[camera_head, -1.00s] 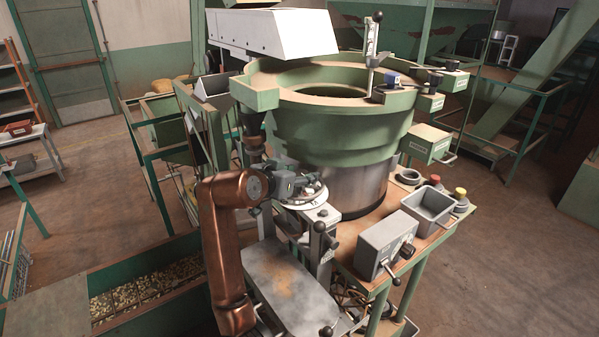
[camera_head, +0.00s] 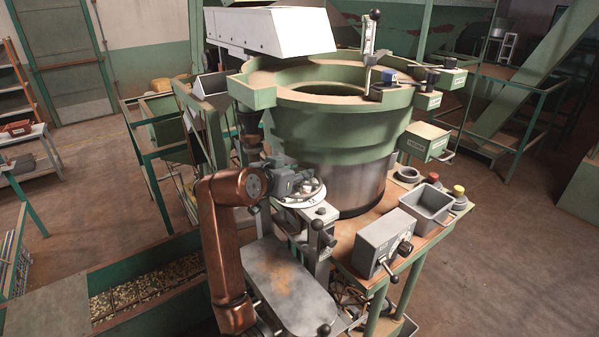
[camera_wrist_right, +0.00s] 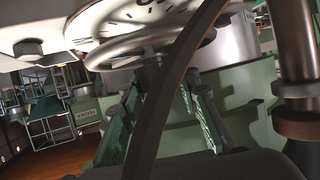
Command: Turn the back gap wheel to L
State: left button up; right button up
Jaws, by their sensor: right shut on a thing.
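The back gap wheel (camera_head: 318,190) is a small pale handwheel over a white marked dial (camera_head: 308,201), at the front left of the green bowl. My right gripper (camera_head: 300,184) is at the wheel, its copper arm rising from below. In the right wrist view the wheel's rim (camera_wrist_right: 150,47) and dial (camera_wrist_right: 125,17) show at the top. My right gripper's green fingers (camera_wrist_right: 163,92) reach up to the wheel's underside in this view and are shut on it; the exact contact is partly hidden behind a dark curved bar. The dial's pointer reading is too small to tell. My left gripper is out of view.
The green bowl (camera_head: 335,128) stands close behind the wheel. A black-knobbed lever (camera_head: 317,232) stands just in front. A grey control box (camera_head: 384,243) and an open grey bin (camera_head: 428,207) sit to the right. A long trough of nuts (camera_head: 145,285) lies left.

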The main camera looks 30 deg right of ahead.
dwell(0.3)
jog(key=shift+a+r, duration=0.1)
dwell(0.8)
jog(key=o, duration=1.1)
jog(key=shift+a, duration=0.1)
jog(key=shift+o, duration=0.3)
jog(key=v, duration=1.2)
